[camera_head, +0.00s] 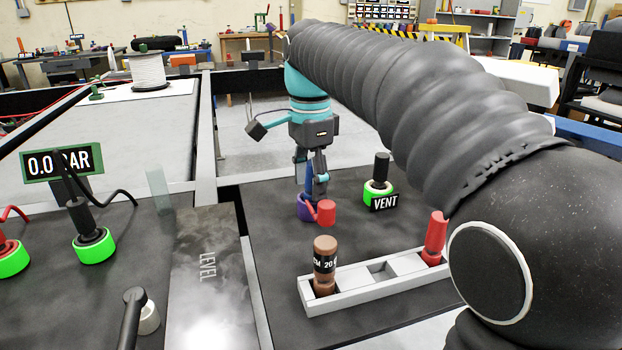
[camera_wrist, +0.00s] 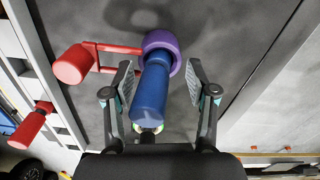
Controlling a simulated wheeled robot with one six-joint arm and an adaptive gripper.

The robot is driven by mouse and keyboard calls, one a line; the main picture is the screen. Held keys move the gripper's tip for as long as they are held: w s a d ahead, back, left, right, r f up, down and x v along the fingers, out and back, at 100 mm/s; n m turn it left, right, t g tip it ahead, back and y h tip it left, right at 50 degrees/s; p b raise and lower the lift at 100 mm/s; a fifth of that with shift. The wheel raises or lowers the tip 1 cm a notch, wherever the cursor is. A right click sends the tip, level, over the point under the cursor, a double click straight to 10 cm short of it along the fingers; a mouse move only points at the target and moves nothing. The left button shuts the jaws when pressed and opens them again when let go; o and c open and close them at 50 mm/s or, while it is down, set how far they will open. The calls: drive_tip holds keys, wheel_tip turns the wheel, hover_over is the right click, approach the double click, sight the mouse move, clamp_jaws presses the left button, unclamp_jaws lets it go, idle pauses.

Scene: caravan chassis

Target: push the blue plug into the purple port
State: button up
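The blue plug (camera_wrist: 152,92) stands between my gripper's two fingers in the wrist view, with its far end inside the ring of the purple port (camera_wrist: 163,45). How deep it sits, I cannot tell. My gripper (camera_wrist: 163,85) is open, with a gap between each finger and the plug. In the head view my gripper (camera_head: 313,178) points down over the purple port (camera_head: 306,208), and its fingers hide most of the blue plug (camera_head: 308,174).
A red handle (camera_wrist: 73,64) on red bars reaches out beside the purple port. A green port with a black plug (camera_head: 380,178) and the VENT sign (camera_head: 385,203) stand to the right. A white rack (camera_head: 348,290) in front holds a brown plug (camera_head: 325,264) and a red plug (camera_head: 434,236).

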wheel_tip(320, 180, up, 12)
idle(0.8)
